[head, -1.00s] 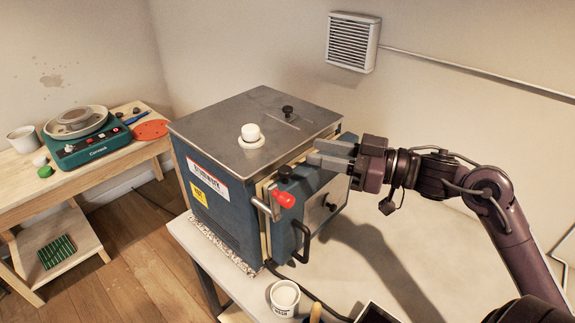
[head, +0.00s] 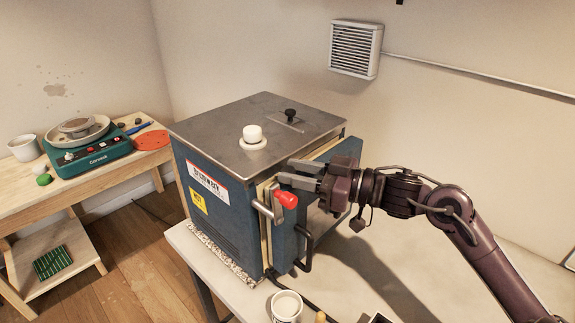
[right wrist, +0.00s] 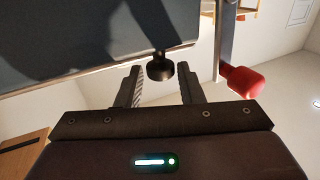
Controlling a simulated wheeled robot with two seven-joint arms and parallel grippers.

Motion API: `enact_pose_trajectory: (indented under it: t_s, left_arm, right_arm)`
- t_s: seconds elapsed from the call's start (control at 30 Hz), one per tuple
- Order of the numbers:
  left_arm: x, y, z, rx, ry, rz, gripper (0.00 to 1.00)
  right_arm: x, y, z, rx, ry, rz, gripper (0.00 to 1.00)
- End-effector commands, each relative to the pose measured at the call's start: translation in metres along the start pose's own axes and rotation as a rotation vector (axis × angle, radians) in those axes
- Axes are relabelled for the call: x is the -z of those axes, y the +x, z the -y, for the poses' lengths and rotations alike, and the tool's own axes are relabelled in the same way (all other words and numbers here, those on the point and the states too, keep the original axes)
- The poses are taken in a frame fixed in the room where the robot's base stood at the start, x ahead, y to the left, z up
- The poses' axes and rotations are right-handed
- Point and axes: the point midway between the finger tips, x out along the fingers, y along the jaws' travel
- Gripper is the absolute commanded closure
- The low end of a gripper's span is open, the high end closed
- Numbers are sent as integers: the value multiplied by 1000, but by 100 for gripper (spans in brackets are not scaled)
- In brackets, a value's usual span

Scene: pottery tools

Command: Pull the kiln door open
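The kiln (head: 225,225) is a blue box with a grey metal top, standing on the table. My right gripper (head: 291,173) is open at the door's upper part, just above the red knob. In the right wrist view a black knob (right wrist: 160,68) shows between and beyond the open fingertips. My left gripper is not in view.
A white cup (head: 286,305) stands at the table's front edge, below the door handle. A white plug (head: 252,134) and a black knob (head: 290,115) are on the kiln top. The table (head: 400,262) right of the kiln is largely clear. A wooden side bench (head: 62,192) stands at left.

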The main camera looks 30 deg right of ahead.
Motion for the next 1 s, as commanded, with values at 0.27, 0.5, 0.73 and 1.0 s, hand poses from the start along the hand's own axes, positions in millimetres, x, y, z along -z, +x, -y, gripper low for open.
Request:
enact_pose_trajectory:
  t_s: [0.27, 0.5, 0.73, 1.0]
  left_arm:
    - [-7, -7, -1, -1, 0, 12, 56]
    - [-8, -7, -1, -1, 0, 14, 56]
    - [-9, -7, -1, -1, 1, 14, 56]
    - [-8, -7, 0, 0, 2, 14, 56]
  right_arm:
    - [1, 20, 0, -1, -1, 0, 66]
    - [0, 21, 0, -1, -1, 0, 66]
    - [0, 21, 0, -1, -1, 0, 91]
    - [0, 21, -1, 0, -1, 0, 100]
